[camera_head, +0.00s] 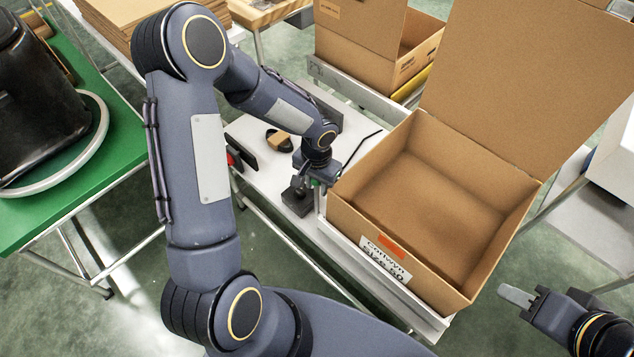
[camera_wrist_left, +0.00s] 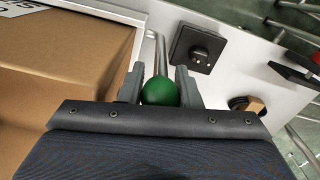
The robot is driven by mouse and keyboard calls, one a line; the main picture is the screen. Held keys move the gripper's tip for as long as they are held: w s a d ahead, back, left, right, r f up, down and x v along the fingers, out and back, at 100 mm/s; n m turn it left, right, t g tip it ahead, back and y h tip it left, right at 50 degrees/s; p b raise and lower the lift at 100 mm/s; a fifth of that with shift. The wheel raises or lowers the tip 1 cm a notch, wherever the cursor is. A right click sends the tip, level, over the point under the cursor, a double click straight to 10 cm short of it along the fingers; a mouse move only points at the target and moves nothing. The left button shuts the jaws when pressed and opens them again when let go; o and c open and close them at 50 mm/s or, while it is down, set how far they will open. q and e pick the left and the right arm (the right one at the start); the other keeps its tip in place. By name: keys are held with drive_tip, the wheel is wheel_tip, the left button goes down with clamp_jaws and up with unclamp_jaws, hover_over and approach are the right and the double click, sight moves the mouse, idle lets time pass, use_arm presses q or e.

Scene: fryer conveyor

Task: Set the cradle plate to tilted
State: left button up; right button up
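The open cardboard box (camera_head: 365,224) rests in a pale frame (camera_head: 411,315), which I take for the cradle; whether its plate is flat or tilted I cannot tell. A green ball knob (camera_wrist_left: 160,91) on a thin metal rod (camera_wrist_left: 160,50) stands beside the box. My left gripper (camera_head: 316,184) is beside the box's left wall. In the left wrist view its fingers (camera_wrist_left: 159,84) lie on both sides of the knob and appear closed on it. My right gripper (camera_head: 520,295) is empty at the lower right, away from the box; its finger gap is unclear.
A black square fixture (camera_wrist_left: 197,50) is on the white table (camera_head: 262,180) near the rod. A black and tan round item (camera_head: 279,139) and a red and black device (camera_head: 240,154) are nearby. Another cardboard box (camera_head: 365,45) stands behind. A green table (camera_head: 60,195) is at left.

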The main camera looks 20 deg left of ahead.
use_arm(q)
clamp_jaws()
drive_tip(key=shift+s+a+f+b, duration=0.1)
drive_tip(key=shift+s+b, duration=0.05)
drive_tip(key=shift+b, duration=0.25)
drive_tip(key=s+a+t+b, duration=0.2)
drive_tip(key=s+b, duration=0.3)
drive_tip(key=s, duration=0.1)
drive_tip(key=shift+f+h+b, duration=0.15)
drive_tip(key=shift+h+b, duration=0.2)
drive_tip(key=shift+h, duration=0.05)
drive_tip(key=shift+o, duration=1.9)
unclamp_jaws()
drive_tip(key=shift+t, duration=0.3)
